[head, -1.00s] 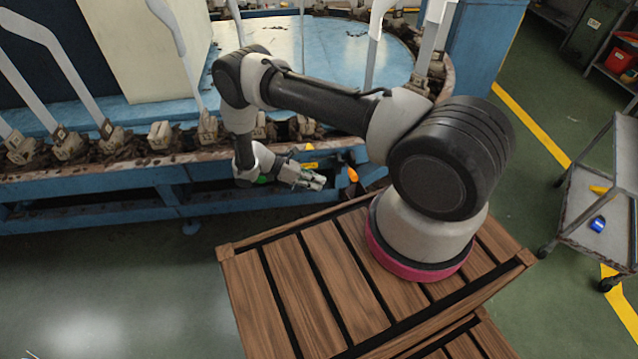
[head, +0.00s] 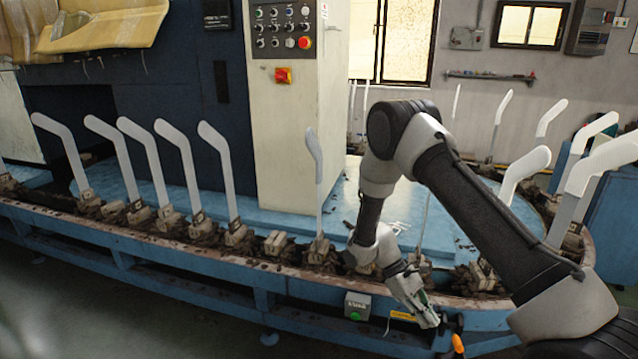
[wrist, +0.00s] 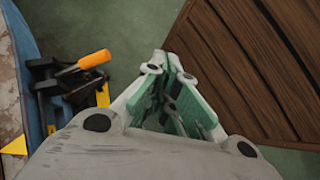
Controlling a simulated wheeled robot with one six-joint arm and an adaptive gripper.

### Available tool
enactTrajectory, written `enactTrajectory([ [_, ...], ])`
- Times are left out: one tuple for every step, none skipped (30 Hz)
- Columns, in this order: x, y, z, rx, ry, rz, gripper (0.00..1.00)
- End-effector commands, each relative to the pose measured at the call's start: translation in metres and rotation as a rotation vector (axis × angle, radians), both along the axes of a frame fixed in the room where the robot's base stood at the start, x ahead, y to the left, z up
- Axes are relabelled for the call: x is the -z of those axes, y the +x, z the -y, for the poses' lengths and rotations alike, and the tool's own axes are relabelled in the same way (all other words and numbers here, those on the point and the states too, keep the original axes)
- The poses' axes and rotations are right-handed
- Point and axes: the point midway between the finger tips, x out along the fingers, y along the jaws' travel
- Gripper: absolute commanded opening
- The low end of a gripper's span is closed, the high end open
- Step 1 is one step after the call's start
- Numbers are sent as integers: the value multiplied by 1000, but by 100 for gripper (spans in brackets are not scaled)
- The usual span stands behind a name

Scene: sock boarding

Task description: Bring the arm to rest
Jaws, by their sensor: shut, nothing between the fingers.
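My gripper (head: 432,316) hangs low in front of the blue machine's edge in the head view, pointing down and to the right. Its fingers are closed together and empty, and they also show in the wrist view (wrist: 174,66). My arm is bent, with its elbow raised and its forearm hanging down. No sock is in my gripper.
White leg-shaped boards (head: 190,160) stand along the blue oval machine (head: 270,208). A small box with a green button (head: 357,306) is left of my gripper. An orange handle (wrist: 95,60) is close by. Wooden slats (wrist: 255,60) lie to the right in the wrist view.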

Motion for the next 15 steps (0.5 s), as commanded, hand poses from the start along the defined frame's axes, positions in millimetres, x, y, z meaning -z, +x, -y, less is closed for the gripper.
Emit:
enactTrajectory([
  [-31,2,0,47,14,51,0],
  [-47,1,0,73,21,78,0],
  [-67,0,1,111,31,114,0],
  [-82,-2,2,137,39,140,0],
  [-97,-4,3,163,48,167,0],
  [-117,-7,5,197,59,204,0],
  [-131,-10,6,224,69,231,0],
  [-145,-13,8,247,78,257,0],
  [-163,-18,10,280,90,292,0],
  [-176,-22,12,304,99,319,0],
  [-188,-26,14,328,110,346,0],
  [-205,-33,16,358,125,382,0],
  [-217,-37,19,379,135,409,0],
  [-228,-43,21,402,146,435,0],
  [-242,-51,24,430,161,472,0],
])
